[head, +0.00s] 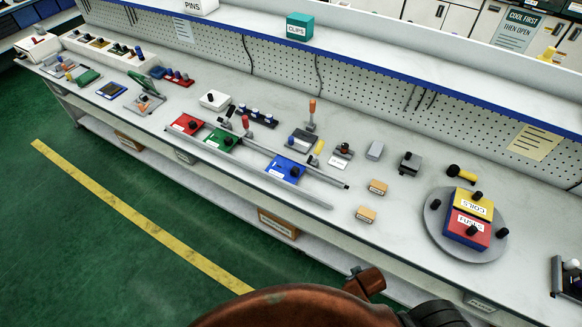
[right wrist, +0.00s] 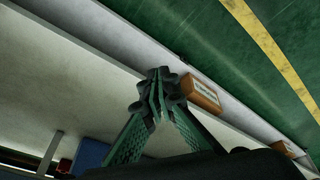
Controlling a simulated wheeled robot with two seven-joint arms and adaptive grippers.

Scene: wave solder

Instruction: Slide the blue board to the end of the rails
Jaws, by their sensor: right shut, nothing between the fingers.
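My left gripper is not in view.
A grey turntable (head: 436,225) with yellow and red blocks stands at right. Two small orange blocks (head: 377,187) lie beyond the rails' right ends. A pegboard (head: 350,85) runs behind. An orange bin (right wrist: 203,93) shows below the bench edge near my right gripper.

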